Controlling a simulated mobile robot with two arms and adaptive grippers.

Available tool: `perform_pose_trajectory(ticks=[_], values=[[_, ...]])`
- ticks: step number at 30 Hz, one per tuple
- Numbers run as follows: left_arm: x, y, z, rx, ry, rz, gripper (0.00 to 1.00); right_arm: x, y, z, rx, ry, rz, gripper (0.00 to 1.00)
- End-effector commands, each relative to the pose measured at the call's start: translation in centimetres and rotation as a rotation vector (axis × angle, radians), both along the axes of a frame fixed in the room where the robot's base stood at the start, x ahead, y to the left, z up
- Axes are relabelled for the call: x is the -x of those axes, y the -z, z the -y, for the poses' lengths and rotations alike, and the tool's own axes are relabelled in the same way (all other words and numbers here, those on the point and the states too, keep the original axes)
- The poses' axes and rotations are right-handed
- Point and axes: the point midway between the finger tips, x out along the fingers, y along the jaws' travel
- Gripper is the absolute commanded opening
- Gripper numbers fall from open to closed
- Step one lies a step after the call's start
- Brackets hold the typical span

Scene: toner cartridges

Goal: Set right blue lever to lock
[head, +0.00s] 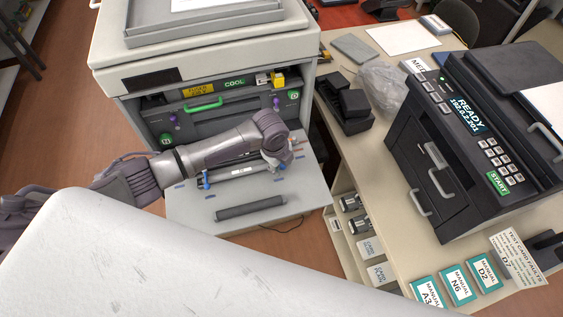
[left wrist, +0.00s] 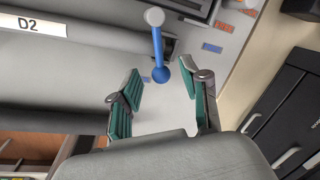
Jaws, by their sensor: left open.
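The right blue lever (left wrist: 157,48) shows in the left wrist view, a blue stem with a grey round end and a blue ball end. My left gripper (left wrist: 165,105) is open, with its green-padded fingers apart. The lever's blue ball lies in line with the gap between the fingers, and I see no contact. In the head view my left gripper (head: 284,163) is over the right side of the printer's open front door (head: 300,199) and hides most of this lever. The left blue lever (head: 205,180) stands on the door's left side. My right gripper is not in view.
A dark roller (head: 250,207) lies on the open door. The printer's inner panel (head: 225,110) has a green handle and purple knobs. A black printer (head: 450,150) stands on the beige desk at the right, with dark blocks (head: 350,105) to its left.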

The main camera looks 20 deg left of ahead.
Motion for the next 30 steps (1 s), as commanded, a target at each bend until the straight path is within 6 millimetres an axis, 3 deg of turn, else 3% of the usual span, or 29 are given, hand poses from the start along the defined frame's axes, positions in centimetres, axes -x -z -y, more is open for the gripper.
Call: perform_pose_trajectory(ticks=[3, 12, 17, 30], values=[[0.0, 0.0, 0.0, 0.0, 0.0, 0.0, 0.46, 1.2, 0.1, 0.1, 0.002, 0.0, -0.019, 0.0], [0.0, -0.1, 0.0, 0.0, 0.0, 0.0, 0.0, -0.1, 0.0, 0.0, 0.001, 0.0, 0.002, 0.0], [0.0, -0.1, -0.1, 0.0, 0.013, 0.0, 0.0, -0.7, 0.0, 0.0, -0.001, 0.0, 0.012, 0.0], [1.1, -0.1, -1.6, 0.0, 0.361, 0.002, 0.0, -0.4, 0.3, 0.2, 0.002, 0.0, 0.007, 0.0]])
